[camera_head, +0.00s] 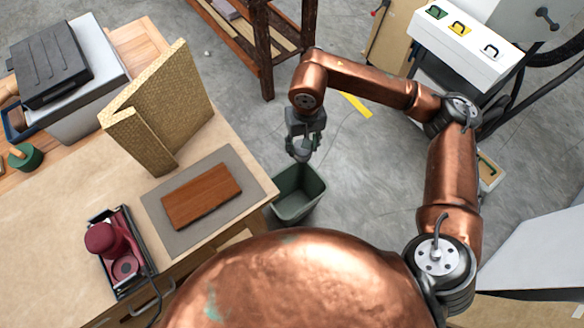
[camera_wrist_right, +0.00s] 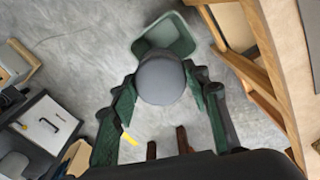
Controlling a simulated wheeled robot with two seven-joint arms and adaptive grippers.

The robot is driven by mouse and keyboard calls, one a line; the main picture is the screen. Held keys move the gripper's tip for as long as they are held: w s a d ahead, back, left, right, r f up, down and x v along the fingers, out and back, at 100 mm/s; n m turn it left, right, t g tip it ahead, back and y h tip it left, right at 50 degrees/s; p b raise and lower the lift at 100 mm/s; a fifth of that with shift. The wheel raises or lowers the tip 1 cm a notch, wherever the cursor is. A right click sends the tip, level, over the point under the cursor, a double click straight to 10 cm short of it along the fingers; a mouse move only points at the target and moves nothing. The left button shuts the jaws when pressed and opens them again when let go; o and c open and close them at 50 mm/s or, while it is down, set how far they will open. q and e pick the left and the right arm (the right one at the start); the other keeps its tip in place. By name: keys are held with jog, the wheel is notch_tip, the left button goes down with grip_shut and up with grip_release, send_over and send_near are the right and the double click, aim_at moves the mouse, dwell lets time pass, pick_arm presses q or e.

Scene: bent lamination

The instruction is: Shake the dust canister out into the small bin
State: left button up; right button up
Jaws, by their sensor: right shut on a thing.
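My right gripper (camera_head: 303,140) reaches down beside the bench, near the small bin. In the right wrist view my right gripper (camera_wrist_right: 165,95) is shut on the dust canister (camera_wrist_right: 162,80), whose round dark grey end faces the camera. In the head view the canister is mostly hidden by the gripper. The small green bin (camera_head: 298,196) stands on the floor by the bench corner. It also shows in the right wrist view (camera_wrist_right: 160,35), partly covered by the canister. Whether the canister is right over the opening I cannot tell. My left gripper is not in view.
The bench (camera_head: 60,235) carries a wooden board (camera_head: 202,196) on a grey mat (camera_head: 240,165), a folded tan panel (camera_head: 165,105) and a red sander-like tool (camera_head: 110,240) in a tray. A white-topped machine (camera_head: 465,45) stands far right. Grey floor is free around the bin's right side.

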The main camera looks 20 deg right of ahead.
pick_arm(q)
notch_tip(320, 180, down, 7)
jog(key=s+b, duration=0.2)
jog(key=b, duration=0.4)
pick_arm(e)
jog(key=w+d+f+m, duration=0.15)
jog(key=w+f, duration=0.25)
jog(key=f, duration=0.6)
jog(key=w+f+m, duration=0.3)
jog(key=w+f, duration=0.2)
jog(key=f, duration=0.5)
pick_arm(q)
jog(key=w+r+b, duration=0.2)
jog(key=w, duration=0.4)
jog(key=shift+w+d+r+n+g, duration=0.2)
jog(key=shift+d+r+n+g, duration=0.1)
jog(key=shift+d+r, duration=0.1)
pick_arm(e)
notch_tip(320, 180, down, 20)
jog(key=m, duration=0.3)
jog(key=shift+w+a, duration=0.2)
jog(key=shift+a, duration=0.2)
notch_tip(320, 180, up, 4)
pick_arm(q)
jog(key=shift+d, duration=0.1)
pick_arm(e)
notch_tip(320, 180, down, 4)
